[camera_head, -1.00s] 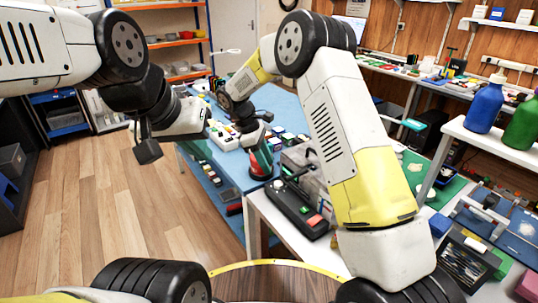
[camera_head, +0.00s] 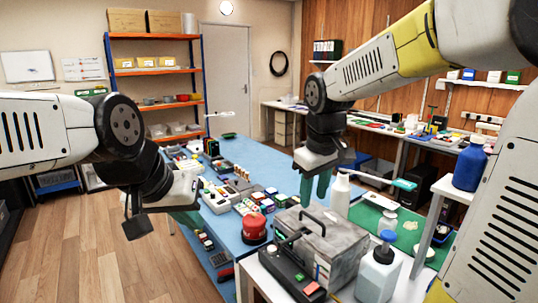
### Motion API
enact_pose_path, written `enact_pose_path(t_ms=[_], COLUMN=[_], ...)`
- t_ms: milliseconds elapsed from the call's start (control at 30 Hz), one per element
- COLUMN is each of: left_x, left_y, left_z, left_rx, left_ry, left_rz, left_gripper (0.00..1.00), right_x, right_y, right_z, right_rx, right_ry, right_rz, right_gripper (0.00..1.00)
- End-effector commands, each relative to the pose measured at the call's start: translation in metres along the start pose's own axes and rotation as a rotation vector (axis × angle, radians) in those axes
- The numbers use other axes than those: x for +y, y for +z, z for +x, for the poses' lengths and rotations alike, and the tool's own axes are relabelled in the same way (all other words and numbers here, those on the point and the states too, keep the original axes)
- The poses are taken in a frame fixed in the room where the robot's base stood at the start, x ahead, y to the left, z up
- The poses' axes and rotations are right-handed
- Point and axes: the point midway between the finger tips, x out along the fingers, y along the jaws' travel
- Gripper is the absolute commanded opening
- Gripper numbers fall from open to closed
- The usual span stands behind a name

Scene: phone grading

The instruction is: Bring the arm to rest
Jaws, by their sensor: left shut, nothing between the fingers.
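My left arm comes in from the left edge. Its gripper (camera_head: 190,218) points down beside the near left edge of the blue table, with teal fingers partly hidden by the wrist; it is shut and empty. My right arm reaches in from the upper right. Its gripper (camera_head: 315,186) hangs fingers-down over the right side of the blue table, behind the grey case; a gap shows between its teal fingers and I see nothing held.
The blue table (camera_head: 262,156) carries several small boxes, phones and a red round button (camera_head: 255,226). The wooden floor at left is clear.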

Motion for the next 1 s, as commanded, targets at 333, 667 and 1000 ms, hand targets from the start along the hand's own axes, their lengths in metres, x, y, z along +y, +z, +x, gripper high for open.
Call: enact_pose_path(t_ms=[333, 667, 1000], left_x=[0.0, 0.0, 0.0], left_y=[0.0, 0.0, 0.0], left_z=[0.0, 0.0, 0.0], left_rx=[0.0, 0.0, 0.0], left_ry=[0.0, 0.0, 0.0], left_rz=[0.0, 0.0, 0.0], left_gripper=[0.0, 0.0, 0.0], right_x=[-0.021, -0.039, -0.04], right_y=[0.085, 0.121, 0.123], right_z=[-0.042, -0.047, -0.047], right_rx=[0.234, 0.357, 0.362], right_ry=[-0.03, -0.06, -0.062], right_rz=[0.365, 0.55, 0.56], right_gripper=[0.37, 0.37, 0.37])
